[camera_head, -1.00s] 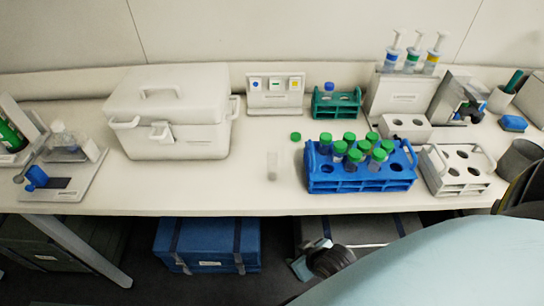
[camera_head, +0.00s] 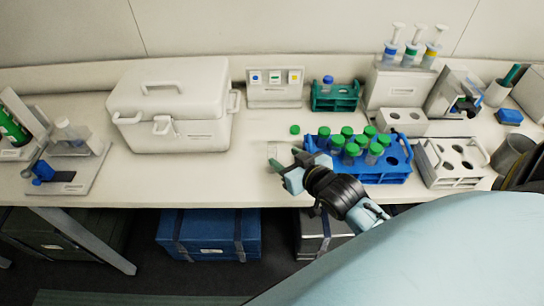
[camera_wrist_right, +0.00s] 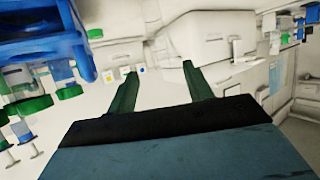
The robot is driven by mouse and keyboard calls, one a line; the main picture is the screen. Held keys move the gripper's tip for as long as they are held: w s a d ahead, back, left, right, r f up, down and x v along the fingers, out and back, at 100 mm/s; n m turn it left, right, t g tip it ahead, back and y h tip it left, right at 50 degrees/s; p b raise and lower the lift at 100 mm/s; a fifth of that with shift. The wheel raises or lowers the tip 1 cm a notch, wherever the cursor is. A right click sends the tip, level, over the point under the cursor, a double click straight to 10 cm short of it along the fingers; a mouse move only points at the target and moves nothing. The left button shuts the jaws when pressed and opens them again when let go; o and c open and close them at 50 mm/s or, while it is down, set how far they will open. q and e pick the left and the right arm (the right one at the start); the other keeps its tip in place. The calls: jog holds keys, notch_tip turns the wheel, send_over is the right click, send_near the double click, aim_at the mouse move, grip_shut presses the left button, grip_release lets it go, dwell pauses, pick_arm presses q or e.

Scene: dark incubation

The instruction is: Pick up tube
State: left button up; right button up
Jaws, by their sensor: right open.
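In the head view, my right gripper (camera_head: 284,160) is over the bench front, just left of the blue rack (camera_head: 372,178). Its jaws are apart and nothing shows between them. In the right wrist view, its two green fingers (camera_wrist_right: 159,70) are spread, with pale bench beyond. A clear, uncapped tube showed at this spot earlier; I cannot make it out clearly now. A loose green cap (camera_head: 295,129) lies on the bench behind the gripper. Several green-capped tubes (camera_head: 351,150) stand in the blue rack, which also shows in the wrist view (camera_wrist_right: 45,35). My left gripper is not in view.
A white cooler box (camera_head: 172,105) stands to the left. A small green rack (camera_head: 335,97) with a blue-capped tube stands behind, and a white rack (camera_head: 455,165) to the right. The bench between the box and gripper is clear.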

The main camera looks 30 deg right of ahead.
aim_at(275, 151)
jog(key=shift+x, duration=3.85)
jog(key=shift+c, duration=0.3)
grip_shut()
